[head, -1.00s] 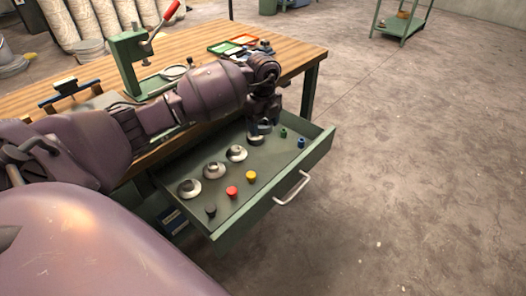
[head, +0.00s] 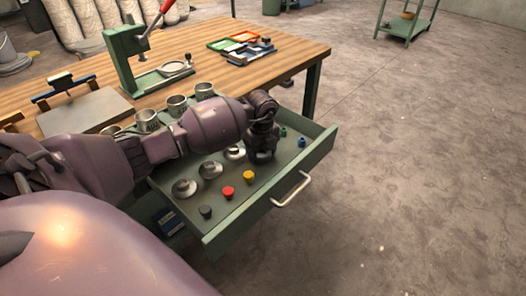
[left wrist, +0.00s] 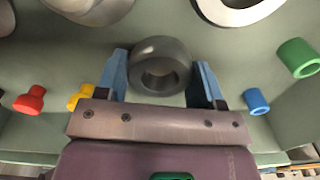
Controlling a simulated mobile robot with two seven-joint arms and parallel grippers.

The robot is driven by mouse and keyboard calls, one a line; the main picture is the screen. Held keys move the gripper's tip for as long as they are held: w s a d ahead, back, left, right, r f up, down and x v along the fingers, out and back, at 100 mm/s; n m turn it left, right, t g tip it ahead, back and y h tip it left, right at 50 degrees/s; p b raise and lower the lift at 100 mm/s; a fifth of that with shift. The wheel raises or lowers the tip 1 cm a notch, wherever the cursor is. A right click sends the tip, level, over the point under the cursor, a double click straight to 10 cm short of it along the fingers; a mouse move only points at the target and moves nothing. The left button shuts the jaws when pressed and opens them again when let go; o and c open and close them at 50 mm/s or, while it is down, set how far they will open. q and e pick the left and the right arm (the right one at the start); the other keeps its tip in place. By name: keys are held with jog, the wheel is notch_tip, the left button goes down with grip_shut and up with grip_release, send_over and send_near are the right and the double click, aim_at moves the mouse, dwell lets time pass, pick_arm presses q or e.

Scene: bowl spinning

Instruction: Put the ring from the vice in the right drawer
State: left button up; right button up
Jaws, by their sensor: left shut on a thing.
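My left gripper (head: 262,156) reaches down into the open green drawer (head: 268,192). In the left wrist view its blue fingertips (left wrist: 160,82) are shut on a dark grey ring (left wrist: 160,50), one on each side of it. Whether the ring touches the drawer floor I cannot tell. In the head view the gripper hides the ring. A blue and dark clamp-like device (head: 66,88), perhaps the vice, stands at the bench's left. My right gripper is not in view.
The drawer also holds silver round parts (head: 184,188), a red knob (head: 228,192), a yellow one (head: 249,176), a black one (head: 205,212) and blue and green pieces. The wooden bench (head: 290,50) carries a green press (head: 125,62), metal cups (head: 147,120) and coloured trays (head: 240,45).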

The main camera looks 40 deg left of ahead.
pick_arm(q)
jog(key=shift+r, duration=0.2)
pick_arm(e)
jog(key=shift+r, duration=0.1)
pick_arm(q)
jog(key=shift+f, duration=0.2)
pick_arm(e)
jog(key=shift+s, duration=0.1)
pick_arm(q)
jog(key=o, duration=0.9)
jog(key=shift+o, duration=1.2)
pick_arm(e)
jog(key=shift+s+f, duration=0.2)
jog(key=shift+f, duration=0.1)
